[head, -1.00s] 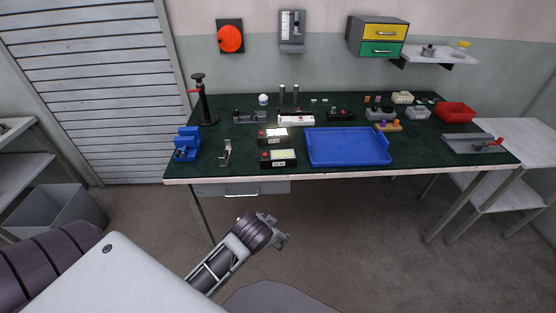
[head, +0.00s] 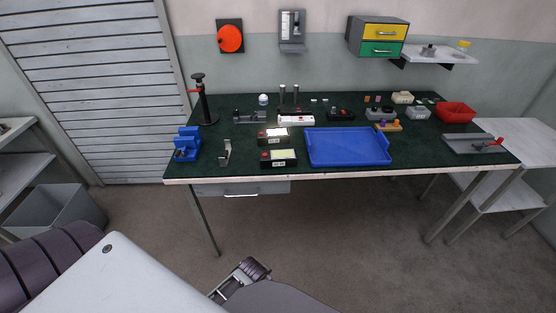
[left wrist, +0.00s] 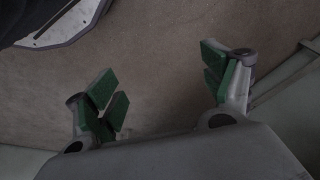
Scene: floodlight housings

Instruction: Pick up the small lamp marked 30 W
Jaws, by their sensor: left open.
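Two small dark housings with lit panels and red parts stand on the green-topped workbench (head: 430,157). One is the front housing (head: 278,158) near the bench's front edge; the other, the rear housing (head: 273,137), is just behind it. Both have small pale labels, too small to read, so I cannot tell which is marked 30 W. My left gripper (left wrist: 165,85) is open and empty in the left wrist view, its green pads wide apart above the floor. My right gripper is not in view.
A blue tray (head: 348,160) lies right of the housings. A metal bracket (head: 224,152) and a blue vise (head: 187,144) are to their left. A white-topped box (head: 296,120) and a black box (head: 341,115) stand behind.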

